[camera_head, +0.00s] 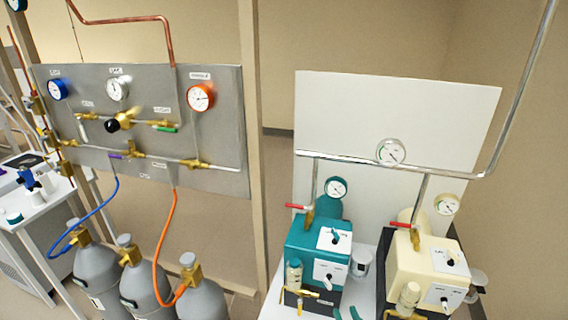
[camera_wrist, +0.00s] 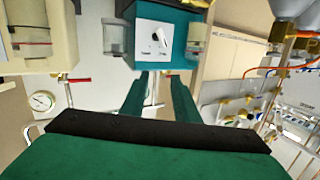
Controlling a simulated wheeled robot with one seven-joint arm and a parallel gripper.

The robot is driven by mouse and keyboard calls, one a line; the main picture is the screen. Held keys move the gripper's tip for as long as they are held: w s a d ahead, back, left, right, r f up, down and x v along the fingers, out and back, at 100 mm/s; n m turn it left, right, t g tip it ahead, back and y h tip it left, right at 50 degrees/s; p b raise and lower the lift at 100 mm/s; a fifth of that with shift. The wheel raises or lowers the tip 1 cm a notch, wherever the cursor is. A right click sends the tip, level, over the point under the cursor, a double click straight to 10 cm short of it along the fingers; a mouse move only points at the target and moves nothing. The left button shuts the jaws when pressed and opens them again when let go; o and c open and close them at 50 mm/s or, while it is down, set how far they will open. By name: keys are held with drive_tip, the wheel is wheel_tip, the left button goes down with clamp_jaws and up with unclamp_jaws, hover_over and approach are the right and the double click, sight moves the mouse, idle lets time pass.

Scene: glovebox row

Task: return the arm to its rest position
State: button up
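My gripper (camera_wrist: 160,76) shows in the wrist view, with two dark green fingers reaching up from a black and green body. The fingers stand apart with a gap between them, and I see nothing held there. The view looks upside down. The teal pump unit (camera_wrist: 166,30) lies just beyond the fingertips; whether they touch it I cannot tell.
The teal pump unit (camera_head: 318,252) and a cream pump unit (camera_head: 427,272) stand before a white panel (camera_head: 400,108) with pipes and gauges. A grey gas panel (camera_head: 150,120) is at left above several grey cylinders (camera_head: 148,285). Bare floor shows between the panels.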

drive_tip(key=s+a+f+m+g+h, duration=0.1)
drive_tip(key=s+a+f+h, duration=0.15)
drive_tip(key=s+f, duration=0.45)
drive_tip(key=s+a+f+m+g+h, duration=0.15)
drive_tip(key=s+a+f, duration=0.25)
drive_tip(key=s, duration=0.5)
drive_tip(key=s+a+r, duration=0.4)
drive_tip(key=s+a, duration=0.1)
drive_tip(key=s, duration=0.4)
drive_tip(key=s+a+r+n+t+y, duration=0.1)
drive_tip(key=s+a+r, duration=0.3)
drive_tip(key=s, duration=0.5)
drive_tip(key=shift+a, duration=0.6)
drive_tip(key=shift+w+n+t, duration=0.1)
drive_tip(key=shift+n+t, duration=0.15)
idle(0.4)
